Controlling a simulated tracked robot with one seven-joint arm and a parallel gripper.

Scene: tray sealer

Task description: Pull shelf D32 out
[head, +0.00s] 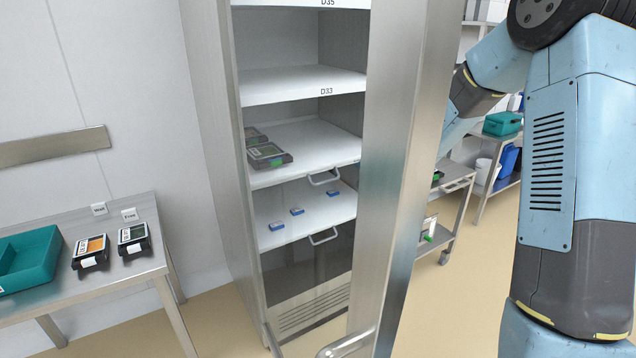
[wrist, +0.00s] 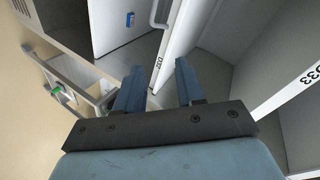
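Shelf D32 (head: 305,142) is a white shelf below D33 in the cabinet and bears dark trays (head: 267,155). A white bar handle (head: 323,178) hangs at its front; its D32 label is not visible in the head view. In the wrist view the front edge of shelf D32 (wrist: 169,48) shows its label sideways, with the handle (wrist: 161,14) beside it. My gripper (wrist: 160,66) is open, its blue fingers to either side of the label end of that edge in the picture. I cannot tell whether they touch it. The open door hides my gripper in the head view.
Shelf D33 (head: 290,88) is above; a lower shelf (head: 270,238) holds small blue boxes. A steel table (head: 110,289) stands left. A cart (head: 450,190) stands behind the door.

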